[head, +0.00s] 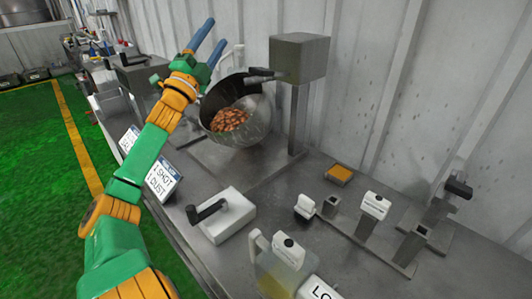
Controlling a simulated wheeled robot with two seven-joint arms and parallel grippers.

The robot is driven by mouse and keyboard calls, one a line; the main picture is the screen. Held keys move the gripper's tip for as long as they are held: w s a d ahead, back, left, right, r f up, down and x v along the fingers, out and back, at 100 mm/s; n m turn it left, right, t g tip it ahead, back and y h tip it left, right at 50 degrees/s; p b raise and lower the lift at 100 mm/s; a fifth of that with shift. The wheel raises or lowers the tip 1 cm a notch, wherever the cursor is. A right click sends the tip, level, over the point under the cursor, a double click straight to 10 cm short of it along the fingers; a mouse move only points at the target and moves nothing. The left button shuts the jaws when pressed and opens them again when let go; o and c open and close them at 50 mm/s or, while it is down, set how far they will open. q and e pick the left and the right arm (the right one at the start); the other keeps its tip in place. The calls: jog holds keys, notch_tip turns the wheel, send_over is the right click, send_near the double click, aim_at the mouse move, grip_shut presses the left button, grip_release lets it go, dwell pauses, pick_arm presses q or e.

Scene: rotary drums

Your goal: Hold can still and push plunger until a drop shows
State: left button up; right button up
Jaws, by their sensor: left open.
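A translucent jug-like can (283,268) with a white handle, a dark round top and yellowish contents stands at the near edge of the picture, partly cut off. I cannot tell for sure that it is the task's can, and I cannot make out a plunger or a drop. My left gripper (217,32) is raised at the upper middle, its blue fingers apart and empty. It appears in front of the wall, above and left of the drum, far from the can. My right gripper is out of view.
A tilted metal drum (262,108) holding brown pieces hangs by a grey box on a post (299,58). A white block with a black crank (228,220), small white containers (375,205), an orange-topped pad (339,174) and signs (162,180) stand on the grey bench (280,185).

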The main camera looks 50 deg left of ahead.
pick_arm(q)
jog(key=w+d+r+m+t+h, duration=0.1)
jog(key=w+d+r+m+h, duration=0.15)
jog(key=d+m+h, duration=0.9)
jog(key=d+f+m+g+h, duration=0.1)
jog(key=d+f+g+h, duration=0.25)
jog(key=d, duration=0.35)
jog(key=d+f+m+g+h, duration=0.1)
jog(key=d+f+g+h, duration=0.1)
jog(key=d+g+h, duration=0.4)
jog(key=d+f+m+g+h, duration=0.2)
jog(key=d+f+g, duration=0.15)
jog(key=d, duration=0.45)
jog(key=n+g+y, duration=1.1)
jog(key=y, duration=0.4)
send_over(266, 244)
notch_tip(266, 244, down, 22)
jog(key=shift+a+r, duration=0.15)
jog(key=shift+r, duration=0.1)
notch_tip(266, 244, down, 7)
jog(key=shift+r, duration=0.1)
grip_shut()
